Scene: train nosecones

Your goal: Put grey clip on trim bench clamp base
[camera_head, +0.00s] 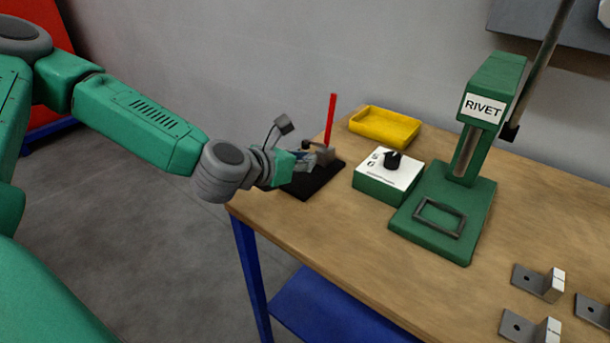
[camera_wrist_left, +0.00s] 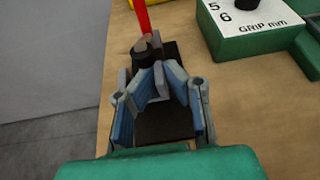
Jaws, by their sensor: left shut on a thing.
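The clamp base (camera_head: 318,185) is a black plate at the bench's left end, with a grey jaw block (camera_head: 325,154) and an upright red lever (camera_head: 330,118). In the left wrist view the black plate (camera_wrist_left: 165,125) lies under my fingers and the red lever (camera_wrist_left: 142,15) is at the top. My left gripper (camera_head: 305,157) is low over the plate, beside the jaw block. Its fingers (camera_wrist_left: 160,82) close on a small grey clip (camera_wrist_left: 159,88), mostly hidden between them. I cannot tell whether the clip touches the clamp. My right gripper is not in view.
A green control box (camera_head: 388,178) with a black knob and a yellow tray (camera_head: 385,126) stand right of the clamp. Farther right is the green rivet press (camera_head: 480,135). Several grey brackets (camera_head: 540,282) lie at the bench's near right. Bare wood (camera_head: 330,235) lies in front.

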